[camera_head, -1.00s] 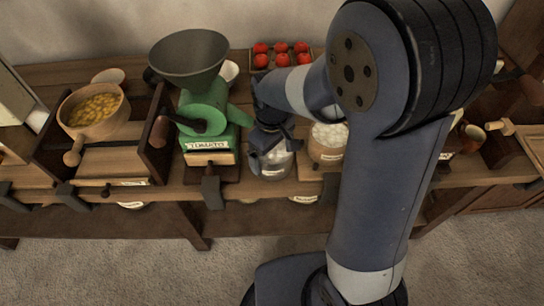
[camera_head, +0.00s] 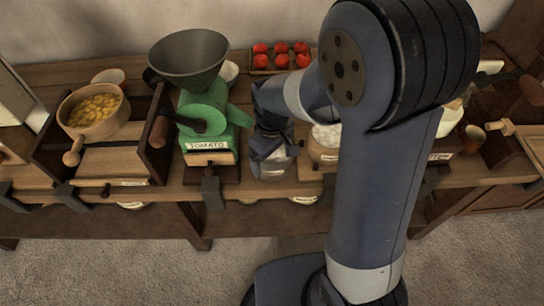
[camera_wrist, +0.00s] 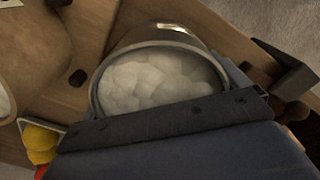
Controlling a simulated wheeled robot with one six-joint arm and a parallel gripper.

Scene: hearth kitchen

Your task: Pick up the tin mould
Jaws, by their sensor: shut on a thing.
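The tin mould, a round grey metal vessel full of white lumps, stands at the bench's front in the head view (camera_head: 270,172), right of the green grinder. It fills the middle of the wrist view, its shiny rim (camera_wrist: 172,28) facing the camera. My gripper (camera_head: 270,150) comes down over it from above and is shut on it. The dark jaw bar (camera_wrist: 165,122) crosses the near side of the rim in the wrist view. The gripper hides most of the mould's top in the head view. I cannot tell whether its base touches the bench.
The green grinder (camera_head: 205,120), labelled TOMATO, stands close on the left. A wooden pot (camera_head: 325,153) of white lumps stands close on the right. Behind is a tray of red tomatoes (camera_head: 262,61). A wooden pan of yellow pieces (camera_head: 92,128) is at left.

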